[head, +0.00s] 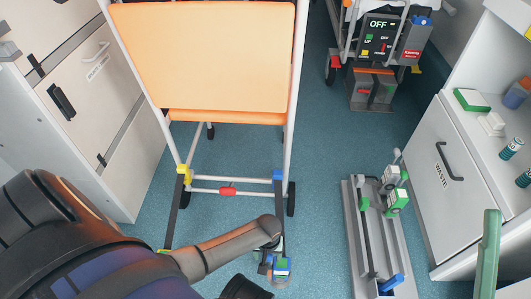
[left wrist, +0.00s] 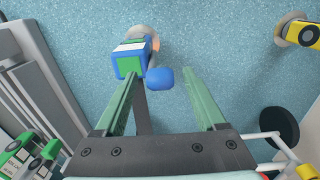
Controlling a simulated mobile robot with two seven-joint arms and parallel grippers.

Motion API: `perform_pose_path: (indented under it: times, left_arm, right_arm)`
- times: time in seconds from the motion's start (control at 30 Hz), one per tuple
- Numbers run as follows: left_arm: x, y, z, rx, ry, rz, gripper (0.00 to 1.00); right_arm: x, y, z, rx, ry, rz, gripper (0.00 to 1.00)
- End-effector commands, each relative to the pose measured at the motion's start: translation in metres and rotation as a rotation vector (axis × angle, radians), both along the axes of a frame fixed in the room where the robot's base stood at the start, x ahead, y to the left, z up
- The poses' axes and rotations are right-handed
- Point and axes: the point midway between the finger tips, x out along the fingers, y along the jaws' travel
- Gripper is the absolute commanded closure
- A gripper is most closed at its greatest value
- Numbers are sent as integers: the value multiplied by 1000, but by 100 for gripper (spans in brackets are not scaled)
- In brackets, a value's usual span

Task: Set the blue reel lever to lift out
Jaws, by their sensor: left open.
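The blue reel (head: 282,266) sits on the floor at the bottom centre of the head view, partly hidden behind my left wrist. In the left wrist view, the blue reel (left wrist: 129,61) has a green and white label face. The blue lever knob (left wrist: 160,78) sticks out beside it, toward me. My left gripper (left wrist: 164,74) is open, with its green fingers on either side of the knob in this view. I see a gap on the right side; contact on the left is unclear. The lever's setting cannot be read.
A wheeled orange chair (head: 205,60) stands ahead, with straps from its frame to the floor. A yellow reel (left wrist: 308,33) is at the right. A grey rail (head: 355,240) with green and white units lies right. A white cabinet (head: 440,170) stands beyond it.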

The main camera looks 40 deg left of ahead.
Motion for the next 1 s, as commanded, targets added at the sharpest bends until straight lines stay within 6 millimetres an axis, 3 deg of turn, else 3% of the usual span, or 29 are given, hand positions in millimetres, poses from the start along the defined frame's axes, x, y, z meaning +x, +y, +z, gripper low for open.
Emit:
perform_pose_path:
  times: [0.43,1.0]
  left_arm:
    - [0,-2,-5,0,0,0,28]
    - [0,-2,-5,1,1,0,92]
  right_arm:
    - [1,2,-8,-7,6,-4,31]
    - [1,1,-6,1,3,-5,31]
